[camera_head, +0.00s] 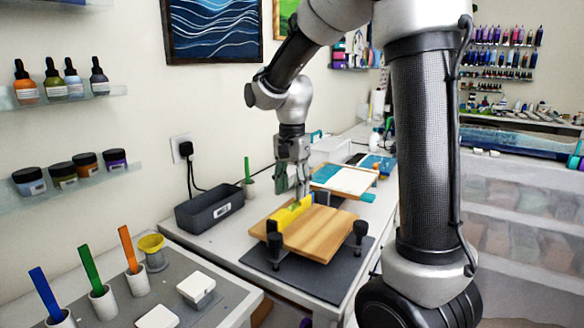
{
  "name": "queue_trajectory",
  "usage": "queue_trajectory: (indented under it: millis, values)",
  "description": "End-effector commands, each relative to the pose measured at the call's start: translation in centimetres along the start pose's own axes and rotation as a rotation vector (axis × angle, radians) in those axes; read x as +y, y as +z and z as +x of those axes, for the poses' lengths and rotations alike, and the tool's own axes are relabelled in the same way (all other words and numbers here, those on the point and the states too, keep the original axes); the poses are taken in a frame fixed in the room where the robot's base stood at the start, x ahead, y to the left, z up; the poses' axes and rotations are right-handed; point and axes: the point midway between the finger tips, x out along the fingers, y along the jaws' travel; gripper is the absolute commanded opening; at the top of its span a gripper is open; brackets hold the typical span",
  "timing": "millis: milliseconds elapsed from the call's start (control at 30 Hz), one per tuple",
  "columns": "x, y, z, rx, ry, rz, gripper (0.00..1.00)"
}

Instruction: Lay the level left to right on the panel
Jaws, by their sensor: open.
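The yellow level (288,216) lies along the left edge of the wooden panel (325,236), running from near to far. The panel rests on dark knobbed supports (360,233) over a dark mat (258,257). My gripper (300,193) is open and points down at the far end of the level. I cannot tell whether its fingers touch the level. The far end of the level is partly hidden by the gripper.
A dark grey bin (209,210) stands left of the panel. Behind is a wood-framed tray (345,179) with white and teal surfaces. My arm covers the right side.

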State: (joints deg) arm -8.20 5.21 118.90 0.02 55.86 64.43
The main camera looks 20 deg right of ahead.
Motion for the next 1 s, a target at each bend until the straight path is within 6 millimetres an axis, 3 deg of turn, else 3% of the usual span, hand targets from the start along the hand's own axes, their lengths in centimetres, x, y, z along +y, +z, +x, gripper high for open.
queue_trajectory:
  millis: [200,400,533,667,767,900,1000]
  values:
    - [-0.1,0.0,-4.8,0.002,-0.003,0.0,0.46]
    - [0.0,0.0,-7.1,0.001,-0.002,-0.002,0.46]
    - [1.6,0.3,-8.2,0.011,-0.022,-0.056,0.46]
    - [5.8,1.4,-9.4,0.05,-0.075,-0.216,0.46]
    - [9.9,2.6,-9.9,0.103,-0.123,-0.387,0.46]
    - [15.2,4.5,-9.3,0.191,-0.167,-0.625,0.46]
    - [18.1,5.7,-8.5,0.253,-0.182,-0.767,0.46]
